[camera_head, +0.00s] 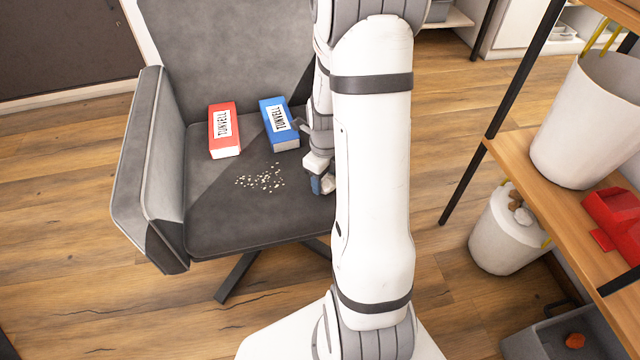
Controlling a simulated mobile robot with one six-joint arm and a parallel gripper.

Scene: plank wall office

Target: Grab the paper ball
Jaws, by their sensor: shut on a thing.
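My gripper (322,184) is low over the right side of the grey chair's seat (225,220), partly hidden behind my own white arm. Its fingers are shut on a small pale lump, the paper ball (328,184), of which only a little shows. The far side of the fingers and most of the ball are hidden by the arm. I cannot tell whether the ball touches the seat.
A red box (224,130) and a blue box (279,123) lie on the seat, with pale crumbs (260,179) in front. At right, a shelf (550,200) holds a white bin (588,120) and a red item (615,218). Another white bin (495,240) stands on the floor.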

